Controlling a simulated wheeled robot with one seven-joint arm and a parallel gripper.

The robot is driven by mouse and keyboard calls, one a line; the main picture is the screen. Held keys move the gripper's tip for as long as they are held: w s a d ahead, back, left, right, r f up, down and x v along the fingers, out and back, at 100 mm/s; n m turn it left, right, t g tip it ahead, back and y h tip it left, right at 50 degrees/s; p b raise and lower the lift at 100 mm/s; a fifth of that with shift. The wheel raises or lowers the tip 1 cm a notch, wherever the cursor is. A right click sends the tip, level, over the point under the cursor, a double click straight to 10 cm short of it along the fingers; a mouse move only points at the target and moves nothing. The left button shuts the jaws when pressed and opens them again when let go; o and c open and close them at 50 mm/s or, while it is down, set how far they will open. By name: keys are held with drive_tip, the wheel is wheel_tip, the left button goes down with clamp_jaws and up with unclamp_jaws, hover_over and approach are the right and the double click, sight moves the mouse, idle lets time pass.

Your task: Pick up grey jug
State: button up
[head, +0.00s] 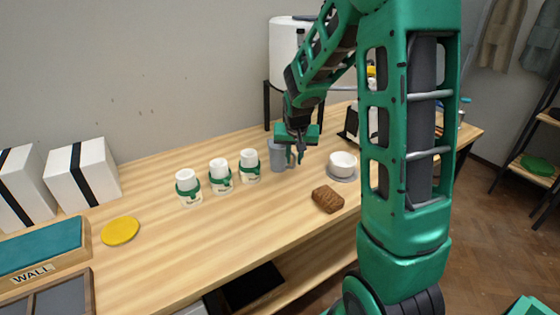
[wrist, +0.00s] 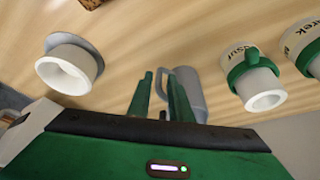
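The grey jug (head: 277,157) stands upright on the wooden table, beyond the row of white jars. In the wrist view the jug (wrist: 191,92) is partly hidden behind my right finger, and its handle shows between the two fingertips. My gripper (head: 294,156) points down right beside the jug, on its handle side. In the wrist view my gripper (wrist: 159,75) has its green fingers apart, with a gap around the handle. I cannot tell whether a finger touches the jug.
Several white jars with green bands (head: 220,174) stand left of the jug. A white bowl (head: 343,161) on a grey saucer (head: 341,178) is to the right. A brown block (head: 327,199) lies in front, and a yellow disc (head: 120,231) lies left. The table between them is clear.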

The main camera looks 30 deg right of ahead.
drive_tip(key=shift+x, duration=1.15)
clamp_jaws()
drive_tip(key=shift+r, duration=0.2)
